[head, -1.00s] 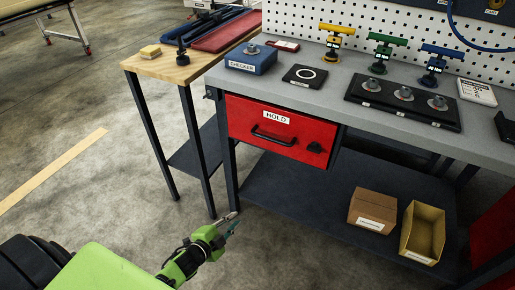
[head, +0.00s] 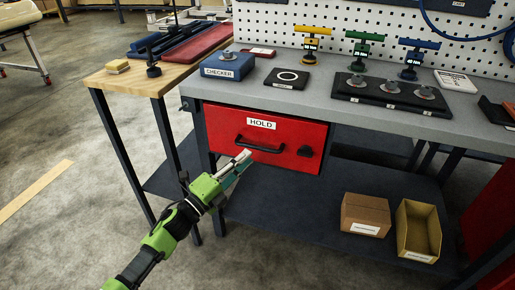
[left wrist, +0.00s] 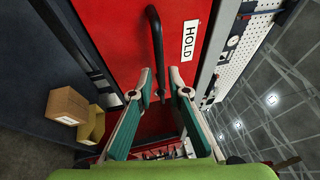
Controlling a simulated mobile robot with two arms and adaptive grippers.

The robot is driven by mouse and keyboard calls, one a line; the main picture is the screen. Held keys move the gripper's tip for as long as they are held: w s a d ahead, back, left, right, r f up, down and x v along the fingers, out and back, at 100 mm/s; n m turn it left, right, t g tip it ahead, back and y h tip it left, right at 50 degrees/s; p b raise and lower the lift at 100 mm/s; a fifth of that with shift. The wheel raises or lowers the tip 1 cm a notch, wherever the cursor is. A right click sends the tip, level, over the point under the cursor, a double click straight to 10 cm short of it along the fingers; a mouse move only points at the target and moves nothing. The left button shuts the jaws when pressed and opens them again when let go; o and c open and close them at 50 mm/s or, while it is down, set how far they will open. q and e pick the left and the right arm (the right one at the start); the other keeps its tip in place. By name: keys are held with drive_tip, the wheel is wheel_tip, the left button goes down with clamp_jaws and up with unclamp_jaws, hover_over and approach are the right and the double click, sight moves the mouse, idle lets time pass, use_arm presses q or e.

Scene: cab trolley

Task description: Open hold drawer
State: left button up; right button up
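The red HOLD drawer (head: 225,128) is shut under the grey bench. It has a black bar handle (head: 260,147), a HOLD label and a black knob (head: 305,151) to the right of the handle. My left gripper (head: 241,161) is just in front of the drawer, with its fingertips near the handle's left part. In the left wrist view, my left gripper (left wrist: 160,80) is open, fingers apart. The handle (left wrist: 157,40) runs down the red front (left wrist: 115,45) and its lower end shows between the fingers. I cannot tell whether they touch. My right gripper is not in view.
The grey bench top (head: 300,105) holds a blue CHECKER box (head: 228,67) and a black tray (head: 385,97). On the dark lower shelf (head: 290,205) stand a cardboard box (head: 365,214) and a yellow bin (head: 418,230). A wooden side table (head: 118,80) stands left.

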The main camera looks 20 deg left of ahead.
sight(258, 147)
use_arm(q)
drive_tip(key=x, duration=0.6)
drive_tip(key=shift+w+d, duration=0.1)
drive_tip(key=shift+w, duration=0.1)
clamp_jaws()
